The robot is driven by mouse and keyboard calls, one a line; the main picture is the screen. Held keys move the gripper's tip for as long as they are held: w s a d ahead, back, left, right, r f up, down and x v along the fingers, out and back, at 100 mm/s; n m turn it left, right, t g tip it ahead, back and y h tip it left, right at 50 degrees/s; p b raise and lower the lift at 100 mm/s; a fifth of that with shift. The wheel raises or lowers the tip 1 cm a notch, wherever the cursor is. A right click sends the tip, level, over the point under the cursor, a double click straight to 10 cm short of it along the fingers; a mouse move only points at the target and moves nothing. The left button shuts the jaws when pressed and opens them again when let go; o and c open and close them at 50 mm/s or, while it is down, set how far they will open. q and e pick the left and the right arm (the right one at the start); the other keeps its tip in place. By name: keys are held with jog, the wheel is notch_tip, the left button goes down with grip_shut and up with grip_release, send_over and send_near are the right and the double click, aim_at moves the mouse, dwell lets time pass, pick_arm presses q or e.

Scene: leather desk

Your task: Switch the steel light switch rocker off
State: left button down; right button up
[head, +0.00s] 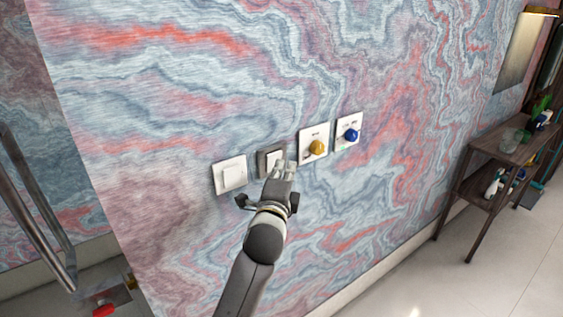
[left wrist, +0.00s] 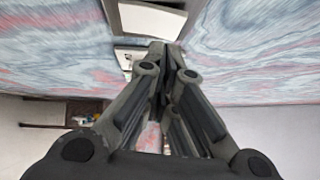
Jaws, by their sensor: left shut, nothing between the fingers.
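The steel light switch (head: 266,160) is a grey-framed plate on the marbled wall, second from the left in a row of wall plates. My left gripper (head: 283,168) is shut and empty, with its fingertips in front of the switch's right part, hiding some of its rocker. In the left wrist view the dark-framed switch (left wrist: 150,20) shows at the top, just beyond the shut fingertips (left wrist: 166,50). I cannot tell whether the fingers touch it, nor which way the rocker is tipped. My right gripper is not in view.
A white switch (head: 232,175) is to the left. To the right are plates with a yellow knob (head: 317,147) and a blue knob (head: 351,135), the yellow one close to my fingers. A dark side table (head: 495,158) stands at far right; a metal handle (head: 35,215) is at left.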

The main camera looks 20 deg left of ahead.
pick_arm(q)
jog(key=shift+w+a+r, duration=0.1)
jog(key=shift+w+a, duration=0.35)
jog(key=shift+a, duration=0.15)
jog(key=shift+w+a+r+p, duration=0.1)
jog(key=shift+a+r+p, duration=0.1)
jog(key=shift+p, duration=0.85)
